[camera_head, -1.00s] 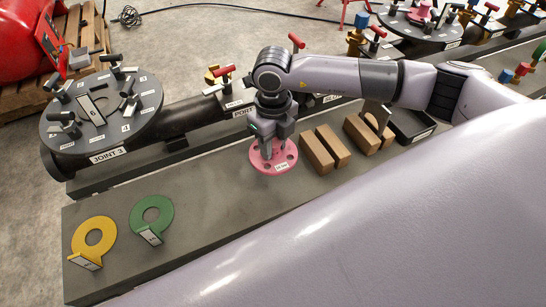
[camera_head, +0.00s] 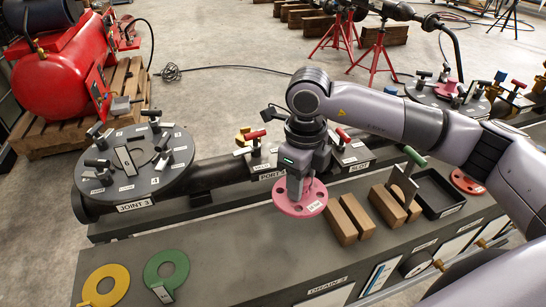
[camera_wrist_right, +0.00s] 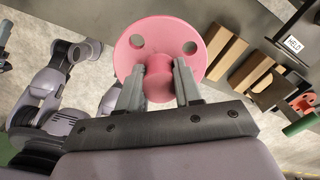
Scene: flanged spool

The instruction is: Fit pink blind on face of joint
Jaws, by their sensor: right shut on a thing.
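The pink blind (camera_head: 312,207) is a round flanged disc with holes and a raised centre knob. My right gripper (camera_head: 304,186) is shut on that knob, with the disc below the fingers. In the right wrist view the fingers (camera_wrist_right: 158,84) pinch the knob from both sides, and the pink disc (camera_wrist_right: 190,38) spreads beyond them. The blind hangs near the bench's back edge, left of the wooden blocks. The round grey face of Joint 3 (camera_head: 152,181) is at the left, apart from the blind, with several clamps around its rim and a tag marked 6. My left gripper is not seen.
Wooden blocks (camera_head: 341,222), a black tray (camera_head: 452,211) and a red disc (camera_head: 466,180) are on the bench at right. A yellow ring (camera_head: 85,290) and green ring (camera_head: 183,262) lie at left. A pipe with red-handled valves runs behind. The middle bench is clear.

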